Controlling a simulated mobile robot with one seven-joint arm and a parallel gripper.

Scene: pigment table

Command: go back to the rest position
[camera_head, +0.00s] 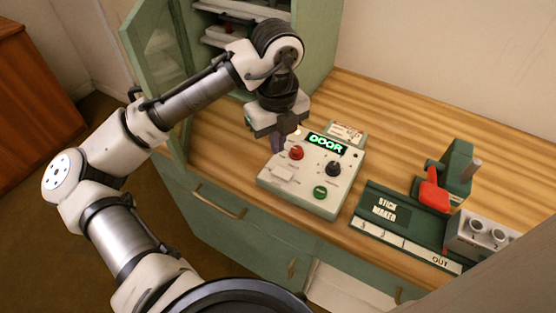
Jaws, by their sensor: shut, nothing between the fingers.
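My gripper (279,143) points down over the wooden counter, at the upper left edge of a pale control box (306,199). It is shut and nothing shows between its fingers. I cannot tell whether the fingertips touch the box or hang just above or behind it. The box has a lit green display (326,144) reading DOOR, a red button (296,153), a black knob (334,168), a green button (320,192) and a pale switch or plate (283,174). My arm reaches in from the lower left.
A green cabinet (313,40) with an open glass door (157,50) stands behind my gripper, with shelves inside. A stick maker (368,215) with a red lever (434,190) is at right, beside a grey block (478,236) with round holes. The counter (390,120) behind them is clear.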

